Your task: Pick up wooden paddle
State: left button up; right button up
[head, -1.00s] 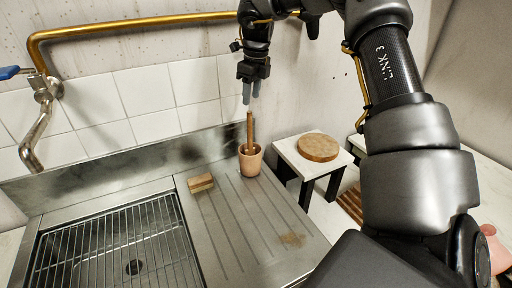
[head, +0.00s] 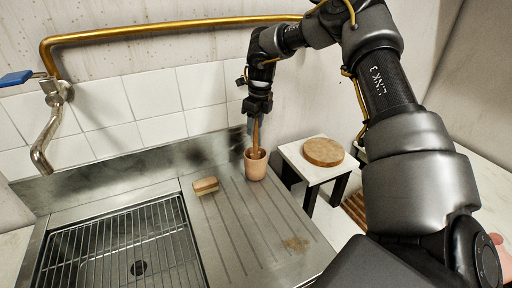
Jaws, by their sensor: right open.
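The wooden paddle (head: 255,137) stands nearly upright, slightly tilted, in a terracotta-coloured cup (head: 255,166) on the steel drainboard. My right gripper (head: 254,126) points down at the top of the paddle, with its fingers beside the upper end of the handle. The fingers are open; whether they touch the paddle cannot be told. The lower end of the paddle is hidden inside the cup. My left gripper is not in view.
A wood-backed brush or block (head: 205,186) lies on the drainboard (head: 240,225) left of the cup. A sink with a wire rack (head: 120,250) is at left. A small white stool (head: 299,158) bearing a round wooden board (head: 323,152) stands at right. A tiled wall is behind.

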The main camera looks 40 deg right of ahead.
jog(key=shift+w+f, duration=0.15)
jog(key=shift+f, duration=0.6)
jog(key=shift+r, duration=0.1)
jog(key=shift+c, duration=0.5)
grip_shut()
